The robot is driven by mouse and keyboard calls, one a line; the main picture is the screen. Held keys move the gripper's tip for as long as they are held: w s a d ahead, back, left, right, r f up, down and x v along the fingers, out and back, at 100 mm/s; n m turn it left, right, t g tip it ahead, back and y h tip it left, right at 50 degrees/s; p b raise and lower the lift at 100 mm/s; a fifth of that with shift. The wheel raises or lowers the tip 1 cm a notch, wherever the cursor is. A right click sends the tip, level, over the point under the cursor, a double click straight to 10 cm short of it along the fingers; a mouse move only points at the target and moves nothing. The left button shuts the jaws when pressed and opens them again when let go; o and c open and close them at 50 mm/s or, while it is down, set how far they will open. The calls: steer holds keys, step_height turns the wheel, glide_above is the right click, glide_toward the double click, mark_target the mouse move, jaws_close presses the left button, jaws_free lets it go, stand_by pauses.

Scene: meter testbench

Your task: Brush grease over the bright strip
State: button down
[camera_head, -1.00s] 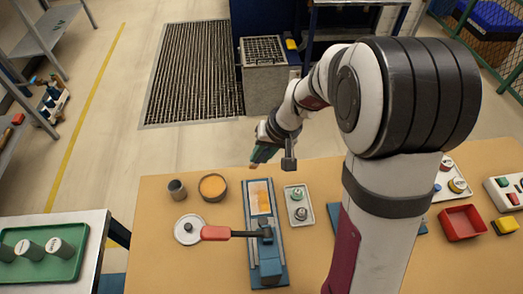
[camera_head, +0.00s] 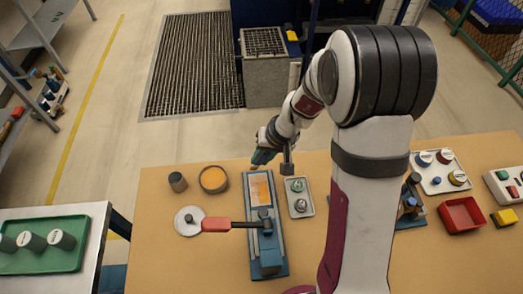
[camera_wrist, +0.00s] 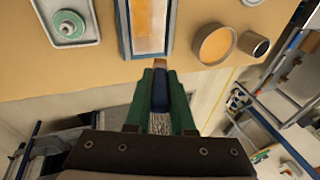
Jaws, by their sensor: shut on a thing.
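The bright strip (camera_head: 261,188) lies in a long blue fixture (camera_head: 266,262) on the bench, with orange patches on it. It also shows at the top of the wrist view (camera_wrist: 150,22). My gripper (camera_head: 256,160) is at the strip's far end. In the wrist view its green fingers (camera_wrist: 160,92) are shut on a dark blue brush (camera_wrist: 160,88) with a brownish tip. The tip appears at the strip's end; I cannot tell whether it touches. A round tin of orange grease (camera_head: 213,179) stands to the left of the strip, also in the wrist view (camera_wrist: 214,43).
A dark cup (camera_head: 177,182) stands left of the tin. A red-handled lever (camera_head: 216,224) crosses the fixture beside a white disc (camera_head: 187,221). A small tray (camera_head: 299,208) with fittings lies right of the strip. A red bin (camera_head: 462,216) is farther right.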

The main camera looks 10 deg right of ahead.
steer(key=shift+f, duration=0.45)
steer(key=shift+s+f, duration=0.7)
steer(key=shift+s, duration=4.25)
steer(key=shift+s+d, duration=0.15)
steer(key=shift+d, duration=0.35)
steer(key=shift+w, duration=5.1)
steer(key=shift+d, duration=0.3)
steer(key=shift+s+d, duration=0.15)
steer(key=shift+s, duration=4.6)
step_height(320, 180, up, 8)
steer(key=shift+s, duration=0.35)
